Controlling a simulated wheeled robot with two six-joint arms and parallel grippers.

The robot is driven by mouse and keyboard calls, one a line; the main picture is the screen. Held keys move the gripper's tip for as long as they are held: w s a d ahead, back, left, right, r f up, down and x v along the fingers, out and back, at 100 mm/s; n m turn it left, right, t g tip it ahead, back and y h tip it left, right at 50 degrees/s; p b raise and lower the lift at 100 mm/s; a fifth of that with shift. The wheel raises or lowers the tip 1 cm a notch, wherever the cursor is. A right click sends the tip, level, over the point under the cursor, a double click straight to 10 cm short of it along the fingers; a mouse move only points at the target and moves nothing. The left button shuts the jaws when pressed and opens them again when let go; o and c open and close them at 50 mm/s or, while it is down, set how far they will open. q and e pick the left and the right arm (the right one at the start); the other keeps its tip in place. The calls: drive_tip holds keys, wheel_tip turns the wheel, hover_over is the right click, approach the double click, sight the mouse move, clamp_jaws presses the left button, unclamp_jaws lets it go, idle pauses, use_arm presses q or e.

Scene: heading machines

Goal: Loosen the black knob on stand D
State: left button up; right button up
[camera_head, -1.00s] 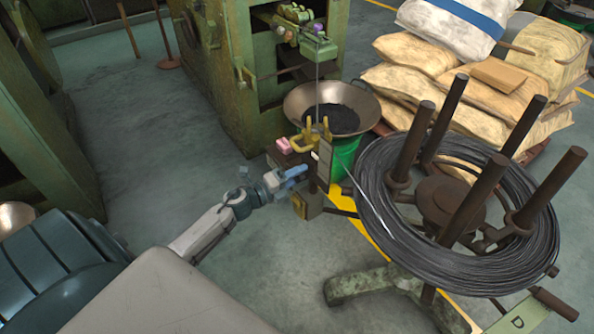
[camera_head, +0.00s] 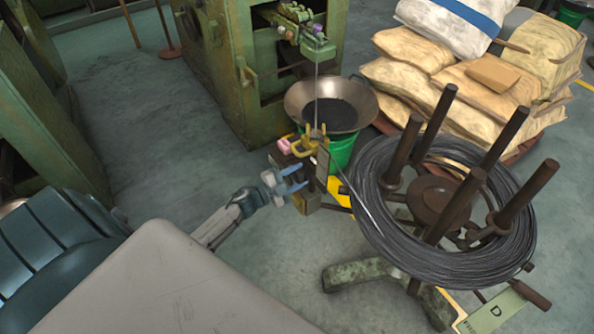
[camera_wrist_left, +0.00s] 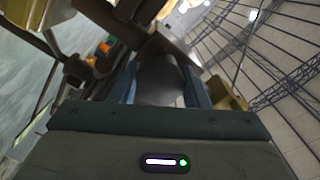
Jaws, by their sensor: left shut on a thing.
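The D plate (camera_head: 495,312) is on the stand at the lower right, whose pegs and ring of dark wire (camera_head: 375,225) fill the right side of the head view. My left gripper (camera_head: 297,180) is left of the wire ring, at a small brown post assembly (camera_head: 308,204) with yellow hooks and a pink piece. In the left wrist view, its two blue-grey fingers are shut on a dark, rounded knob-like thing (camera_wrist_left: 160,80). This looks like the black knob; the fingers hide its sides. In the head view I cannot make the knob out. My right gripper is not in view.
A metal bowl (camera_head: 298,103) on a green bucket (camera_head: 342,150) stands behind the post assembly. A green machine (camera_head: 222,85) is behind that. Stacked sacks (camera_head: 410,85) are at the upper right.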

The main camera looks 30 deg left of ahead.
use_arm(q)
drive_tip(key=n+p, duration=0.3)
drive_tip(key=n, duration=0.2)
drive_tip(key=shift+n+p, duration=0.3)
drive_tip(key=shift+n, duration=0.1)
drive_tip(key=shift+n+p, duration=0.3)
drive_tip(key=shift+n, duration=0.4)
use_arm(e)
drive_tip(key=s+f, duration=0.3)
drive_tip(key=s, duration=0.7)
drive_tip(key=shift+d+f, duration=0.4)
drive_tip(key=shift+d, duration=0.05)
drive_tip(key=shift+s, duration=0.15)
use_arm(q)
drive_tip(key=o, duration=0.7)
